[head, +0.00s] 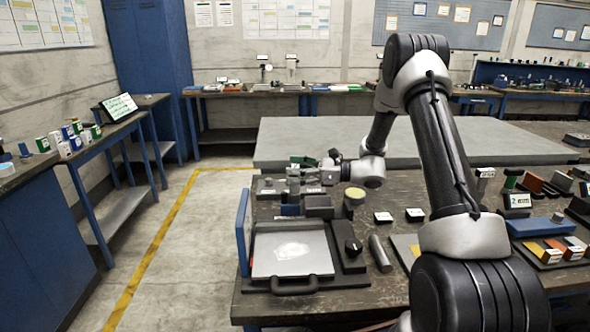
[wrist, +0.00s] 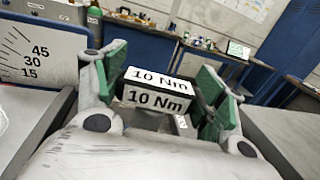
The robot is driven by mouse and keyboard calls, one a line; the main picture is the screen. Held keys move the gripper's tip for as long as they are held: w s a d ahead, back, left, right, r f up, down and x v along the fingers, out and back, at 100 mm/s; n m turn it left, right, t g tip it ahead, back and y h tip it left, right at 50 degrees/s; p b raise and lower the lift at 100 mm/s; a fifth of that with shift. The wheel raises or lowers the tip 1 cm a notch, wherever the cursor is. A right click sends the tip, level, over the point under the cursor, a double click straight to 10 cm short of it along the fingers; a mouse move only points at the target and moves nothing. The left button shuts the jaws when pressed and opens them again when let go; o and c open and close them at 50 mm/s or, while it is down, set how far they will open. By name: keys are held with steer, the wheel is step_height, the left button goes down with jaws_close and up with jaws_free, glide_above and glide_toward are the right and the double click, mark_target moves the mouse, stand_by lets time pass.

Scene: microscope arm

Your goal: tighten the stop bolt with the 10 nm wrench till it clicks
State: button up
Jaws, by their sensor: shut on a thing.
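My gripper (wrist: 165,88) has green-padded fingers in the wrist view. It is shut on the 10 Nm wrench, whose block-shaped part (wrist: 157,88) shows two "10 Nm" labels between the fingers. The rest of the wrench is hidden behind the gripper body or too small to make out. In the head view my gripper (head: 322,161) is low over the far left part of the dark workbench (head: 345,212), among small grey fixtures. I cannot make out the stop bolt in either view.
A plate with an angle scale (wrist: 35,55) stands close at left in the wrist view. A large grey slab (head: 290,140) lies behind. Tools crowd the right.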

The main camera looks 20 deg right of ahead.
steer(key=m+t+h, duration=0.1)
steer(key=m+t, duration=0.1)
steer(key=shift+s+t, duration=0.1)
steer(key=shift+t, duration=0.3)
steer(key=shift+m+t+h, duration=1)
steer(key=shift+t+h, duration=0.1)
steer(key=shift+t, duration=0.2)
steer(key=shift+a+m+t+h, duration=0.15)
steer(key=shift+m+t+h, duration=1.85)
steer(key=shift+m+h, duration=0.1)
steer(key=shift+h, duration=0.5)
steer(key=shift+r, duration=0.15)
